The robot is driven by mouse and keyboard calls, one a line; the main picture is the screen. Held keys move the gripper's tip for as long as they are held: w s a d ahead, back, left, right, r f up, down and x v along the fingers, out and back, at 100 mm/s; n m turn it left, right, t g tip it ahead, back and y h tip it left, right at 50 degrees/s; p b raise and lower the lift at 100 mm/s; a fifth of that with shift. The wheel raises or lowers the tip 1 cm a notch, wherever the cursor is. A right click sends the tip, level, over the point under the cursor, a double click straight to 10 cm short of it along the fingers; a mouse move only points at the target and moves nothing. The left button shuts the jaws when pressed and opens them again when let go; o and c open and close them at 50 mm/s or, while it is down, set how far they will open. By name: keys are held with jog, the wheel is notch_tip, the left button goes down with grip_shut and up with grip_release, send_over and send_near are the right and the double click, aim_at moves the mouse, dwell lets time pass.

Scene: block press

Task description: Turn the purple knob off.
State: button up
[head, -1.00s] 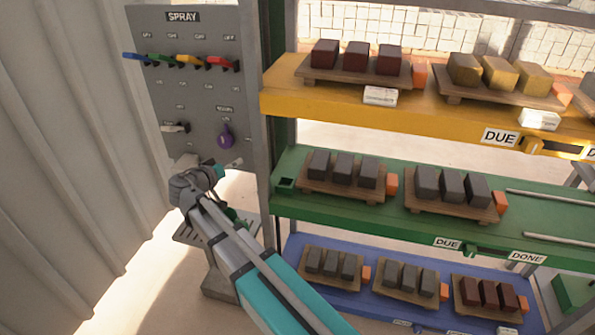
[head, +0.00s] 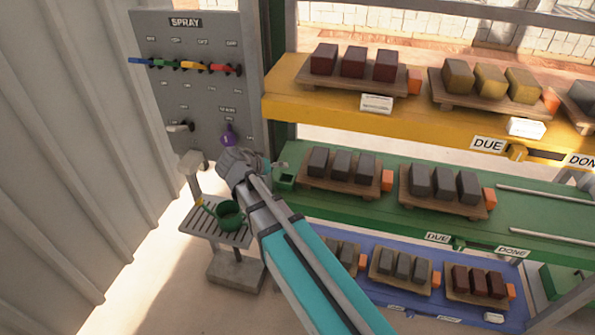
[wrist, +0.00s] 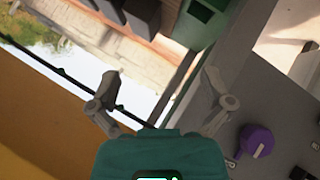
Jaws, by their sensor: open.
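The purple knob (head: 228,135) sits low on the right side of the grey SPRAY panel (head: 195,100), just above my wrist in the head view. A pale mark shows on its face. It also shows in the wrist view (wrist: 257,142) at the lower right, beside and outside my right finger. My gripper (wrist: 163,92) is open and empty, its two fingers wide apart in the wrist view. The knob is not between the fingers, and I see no contact. In the head view the fingers are largely hidden by my wrist.
A row of coloured levers (head: 196,67) is higher on the panel. A grey lever (head: 180,127) is left of the knob. The green shelf (head: 330,205) with block trays is close on the right.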

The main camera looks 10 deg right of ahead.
jog(key=s+d+r+g+y+p, duration=0.2)
jog(key=s+d+g+y+p, duration=0.1)
jog(key=s+d+p, duration=0.2)
jog(key=shift+s+d+n+g+p, duration=0.3)
jog(key=shift+s+p, duration=0.25)
jog(key=shift+s, duration=0.4)
jog(key=s+d+f+n+g+y, duration=0.1)
jog(key=s+d+f+g+y, duration=0.1)
jog(key=s+y, duration=0.3)
jog(key=shift+s, duration=1.8)
jog(key=shift+f, duration=0.1)
